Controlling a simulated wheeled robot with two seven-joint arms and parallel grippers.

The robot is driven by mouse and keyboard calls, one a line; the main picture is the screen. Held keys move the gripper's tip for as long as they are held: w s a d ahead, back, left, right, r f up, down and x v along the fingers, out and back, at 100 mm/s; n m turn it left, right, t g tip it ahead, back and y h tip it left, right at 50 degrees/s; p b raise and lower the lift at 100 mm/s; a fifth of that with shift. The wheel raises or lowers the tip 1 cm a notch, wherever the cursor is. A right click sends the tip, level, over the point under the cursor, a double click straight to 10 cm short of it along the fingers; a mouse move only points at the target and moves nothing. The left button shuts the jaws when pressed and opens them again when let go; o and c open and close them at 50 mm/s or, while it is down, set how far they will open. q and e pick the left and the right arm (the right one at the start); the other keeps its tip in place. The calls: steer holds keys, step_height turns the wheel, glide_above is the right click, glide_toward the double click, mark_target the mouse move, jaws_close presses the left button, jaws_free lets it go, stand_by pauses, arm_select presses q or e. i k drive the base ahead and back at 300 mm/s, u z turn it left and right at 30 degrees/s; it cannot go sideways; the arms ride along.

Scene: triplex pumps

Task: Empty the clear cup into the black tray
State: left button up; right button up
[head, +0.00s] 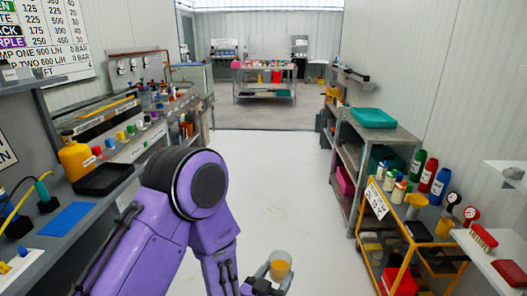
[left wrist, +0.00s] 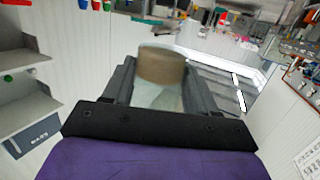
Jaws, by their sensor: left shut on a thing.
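The clear cup (head: 280,262) has yellow-orange contents and stands roughly upright at the bottom of the head view. My left gripper (head: 274,275) is shut on it, holding it over the floor of the aisle. In the left wrist view the cup (left wrist: 160,75) sits between the two fingers, with a brownish band at its far end; its contents cannot be made out there. The black tray (head: 102,179) lies on the left bench, left of my purple left arm and well away from the cup. It looks empty. My right gripper is not in view.
On the left bench, a yellow bottle (head: 76,158) stands behind the tray and a blue mat (head: 67,219) lies in front. An orange cart (head: 405,235) with bottles stands at right, beside a grey shelf (head: 398,136). The white aisle floor (head: 285,185) is clear.

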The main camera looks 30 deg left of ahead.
mark_target(103, 180)
steer(key=u, duration=0.1)
steer(key=i, duration=1.45)
steer(key=u, duration=0.75)
steer(key=i, duration=0.95)
steer(key=u, duration=0.85)
